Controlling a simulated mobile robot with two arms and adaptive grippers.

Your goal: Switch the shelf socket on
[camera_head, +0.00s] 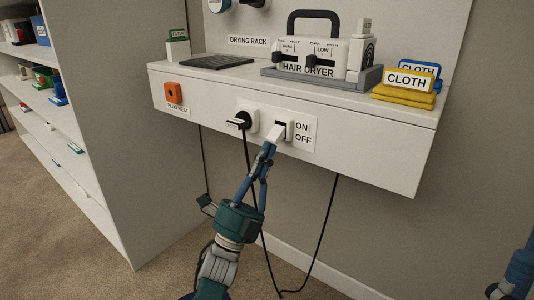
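The shelf socket is set in the front face of the white wall shelf. Its switch (289,131) is on a white plate (306,146) marked ON above and OFF below. A black plug (241,121) sits in the round socket (253,118) left of the plate, with a black cable hanging down. My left gripper (271,142) reaches up from below, its blue fingers closed together and pale tips at the switch, covering part of it. I cannot tell whether the tips touch it or which position it is in.
On the shelf (385,142) are a hair dryer box (305,60), a dark drying rack (216,61) and yellow cloths (402,93). An orange plug rest (174,93) is at left. Looping cables (325,228) hang below. A white shelving unit (115,120) stands left.

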